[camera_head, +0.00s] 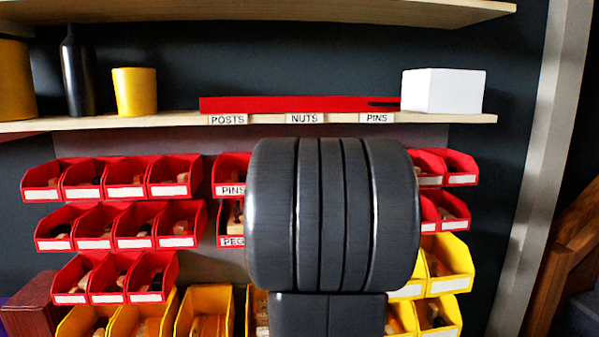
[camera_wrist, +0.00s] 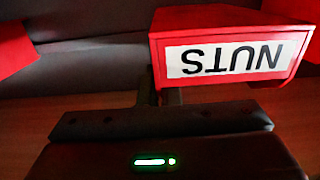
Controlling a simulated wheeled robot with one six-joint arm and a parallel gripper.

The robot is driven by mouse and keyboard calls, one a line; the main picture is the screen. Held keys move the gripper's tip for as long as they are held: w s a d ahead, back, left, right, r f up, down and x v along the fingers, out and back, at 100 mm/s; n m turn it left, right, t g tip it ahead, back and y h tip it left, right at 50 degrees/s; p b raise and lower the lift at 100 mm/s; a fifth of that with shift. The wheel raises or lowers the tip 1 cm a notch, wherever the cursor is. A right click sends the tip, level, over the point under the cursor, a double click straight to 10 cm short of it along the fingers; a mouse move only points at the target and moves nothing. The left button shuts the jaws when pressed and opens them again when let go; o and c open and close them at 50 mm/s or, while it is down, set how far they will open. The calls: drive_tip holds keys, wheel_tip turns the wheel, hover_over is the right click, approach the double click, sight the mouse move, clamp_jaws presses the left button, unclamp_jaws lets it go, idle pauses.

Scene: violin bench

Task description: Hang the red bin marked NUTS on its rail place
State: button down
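The red bin marked NUTS (camera_wrist: 232,28) shows close up in the wrist view, at the upper right. Its white label (camera_wrist: 238,58) reads upside down there. My gripper (camera_wrist: 159,97) has narrow dark fingers close together at the bin's left edge, with a strip of red between them. They look shut on that edge, though the contact is dim. In the head view my arm hides the gripper, this bin and part of the rack behind. A NUTS label (camera_head: 304,118) is on the shelf edge, between the POSTS and PINS labels.
Red bins (camera_head: 125,178) hang in rows at left, and more red bins (camera_head: 458,167) show at right. Yellow bins (camera_head: 205,312) fill the lower rows. A white box (camera_head: 443,92), yellow cup (camera_head: 134,92) and dark bottle (camera_head: 76,72) stand on the shelf (camera_head: 165,120).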

drive_tip(key=shift+w, duration=0.35)
idle(0.3)
drive_tip(key=shift+f+b, duration=0.7)
drive_tip(key=shift+f, duration=0.25)
idle(0.4)
drive_tip(key=c, duration=1.6)
unclamp_jaws()
drive_tip(key=shift+o, duration=0.2)
drive_tip(key=shift+s, duration=0.1)
drive_tip(key=p+v, duration=0.1)
drive_tip(key=v, duration=1.2)
drive_tip(key=shift+s+p, duration=0.3)
drive_tip(key=shift+s, duration=0.05)
drive_tip(key=shift+w, duration=0.1)
